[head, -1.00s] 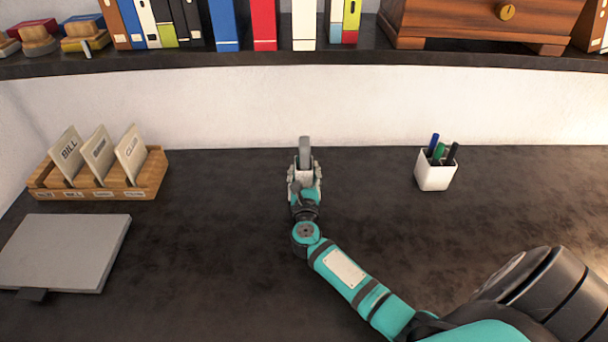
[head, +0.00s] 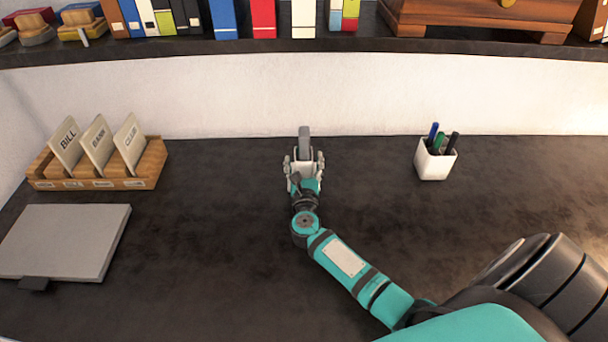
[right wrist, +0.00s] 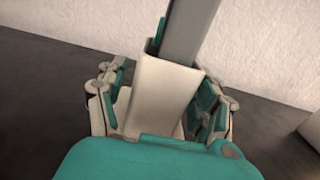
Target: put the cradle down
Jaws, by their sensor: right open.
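The cradle (head: 304,172) looks like a white, box-like holder with a grey upright piece (head: 304,140) standing in it. It is upright on the dark desk, towards the back middle. In the right wrist view the white cradle (right wrist: 163,95) fills the centre, with the grey piece (right wrist: 190,30) rising from it and a teal strip beside that piece. My right gripper (head: 304,165) is open, with one finger on each side of the cradle. The fingers (right wrist: 163,100) appear spread apart from its walls. The cradle's lower edge is partly hidden by my gripper. My left gripper is not in view.
A white pen cup (head: 434,162) stands to the right. A wooden card holder (head: 150,175) and a flat grey box-like item (head: 65,240) are on the left. A shelf (head: 330,52) with binders overhangs the back wall. The desk around the cradle is clear.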

